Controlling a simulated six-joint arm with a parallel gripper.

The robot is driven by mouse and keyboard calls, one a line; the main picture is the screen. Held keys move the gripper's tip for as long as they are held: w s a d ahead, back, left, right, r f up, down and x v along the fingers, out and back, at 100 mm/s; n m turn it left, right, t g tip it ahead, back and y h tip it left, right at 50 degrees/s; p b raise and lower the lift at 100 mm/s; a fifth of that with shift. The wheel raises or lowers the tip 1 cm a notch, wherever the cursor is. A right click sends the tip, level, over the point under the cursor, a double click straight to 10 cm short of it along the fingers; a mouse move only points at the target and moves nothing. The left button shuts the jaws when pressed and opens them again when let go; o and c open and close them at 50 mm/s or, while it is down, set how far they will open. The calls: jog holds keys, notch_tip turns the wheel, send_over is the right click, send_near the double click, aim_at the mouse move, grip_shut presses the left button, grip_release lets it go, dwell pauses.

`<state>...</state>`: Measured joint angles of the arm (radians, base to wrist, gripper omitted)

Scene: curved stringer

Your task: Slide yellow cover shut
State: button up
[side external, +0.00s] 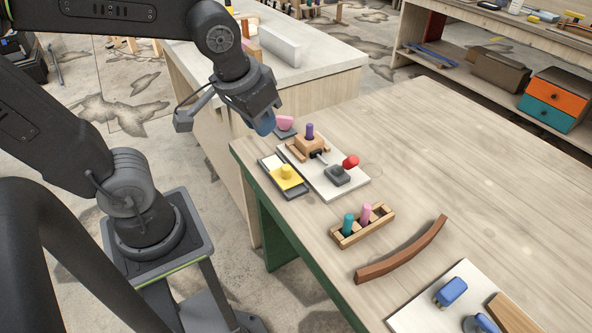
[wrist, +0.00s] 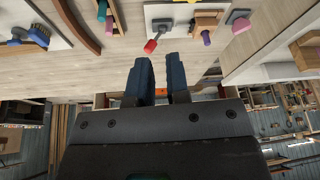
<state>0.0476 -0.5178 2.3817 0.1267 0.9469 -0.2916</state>
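The yellow cover (side external: 287,179) with its upright yellow knob lies in a narrow dark tray (side external: 302,193) near the left edge of the table. It sits toward the near end of the tray, and the far end is not under it. My gripper (side external: 265,125) is above the table's far left corner, beyond the tray and apart from it. In the wrist view my gripper (wrist: 158,75) shows two blue fingers with a gap and nothing between them. The yellow cover is not in the wrist view.
Beside the tray is a white board (side external: 349,190) with a wooden block (side external: 307,148), purple peg (side external: 310,131) and red-handled clamp (side external: 351,162). A pink piece (side external: 285,122) stands behind. A peg holder (side external: 361,229) and curved brown stringer (side external: 401,254) lie nearer.

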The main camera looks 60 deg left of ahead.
jog(key=w+f+n+g+y, duration=0.1)
jog(key=w+f, duration=0.1)
jog(key=w+f+n+g+y, duration=0.1)
jog(key=w+f, duration=0.1)
jog(key=w, duration=0.1)
jog(key=w+f+n+g+y, duration=0.1)
jog(key=w+f+n, duration=0.1)
jog(key=shift+w+a+f, duration=0.1)
jog(key=shift+w+a, duration=0.05)
jog(key=shift+a, duration=0.25)
grip_shut()
jog(key=n+g+y, duration=0.2)
jog(key=n+y, duration=0.1)
jog(key=n, duration=0.1)
send_near(292, 174)
jog(key=x, duration=0.5)
jog(key=shift+a+f, duration=0.1)
jog(key=shift+f, duration=0.15)
jog(key=a, duration=0.7)
jog(key=shift+a, duration=0.3)
